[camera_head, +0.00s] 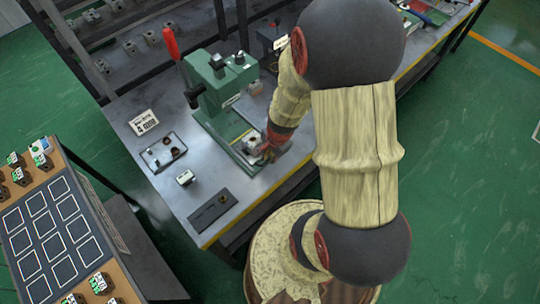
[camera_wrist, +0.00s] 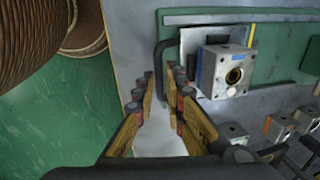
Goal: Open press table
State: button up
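The green press (camera_head: 215,88) with a raised red lever (camera_head: 170,43) stands on the metal workbench. Its press table, a pale plate (camera_wrist: 197,38) in the wrist view, lies at the green base (camera_wrist: 278,45) and has a bent black handle (camera_wrist: 161,52). A grey valve block (camera_wrist: 207,70) with a round bore sits on the plate. My gripper (camera_wrist: 163,78) has its fingers apart, one on each side of the handle's near end. I cannot tell whether they touch it. In the head view my gripper (camera_head: 273,150) is at the press's front, partly hidden by my arm.
A tray (camera_head: 150,162), a small block (camera_head: 185,178) and a dark plate (camera_head: 205,222) lie on the workbench (camera_head: 180,205). A rack with blocks (camera_head: 130,48) stands behind. A panel (camera_head: 12,218) with several blocks is at lower left. Green floor lies right.

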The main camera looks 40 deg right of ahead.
jog(key=o, duration=0.3)
jog(key=r, duration=0.4)
jog(key=s+r, duration=0.1)
jog(key=r, duration=0.3)
jog(key=s+r, duration=0.1)
jog(key=r, duration=0.2)
jog(key=shift+s+r, duration=0.1)
jog(key=shift+r, duration=0.3)
jog(key=s+a+r+n+t, duration=0.1)
jog(key=a+r+n, duration=0.3)
jog(key=r+n, duration=0.2)
jog(key=s+a+r+n+t, duration=0.1)
jog(key=a+r+n, duration=0.4)
jog(key=r, duration=0.3)
jog(key=s+a+r+n+t+b, duration=0.1)
jog(key=a+r+n, duration=0.4)
jog(key=r+n, duration=0.1)
jog(key=shift+s+a+r+n+t, duration=0.1)
jog(key=shift+s+r+n+t, duration=0.1)
jog(key=shift+r, duration=0.15)
jog(key=shift+s+a+r+n+t, duration=0.1)
jog(key=shift+r+n, duration=0.1)
jog(key=shift+r, duration=0.1)
jog(key=shift+d, duration=0.1)
dwell(1.0)
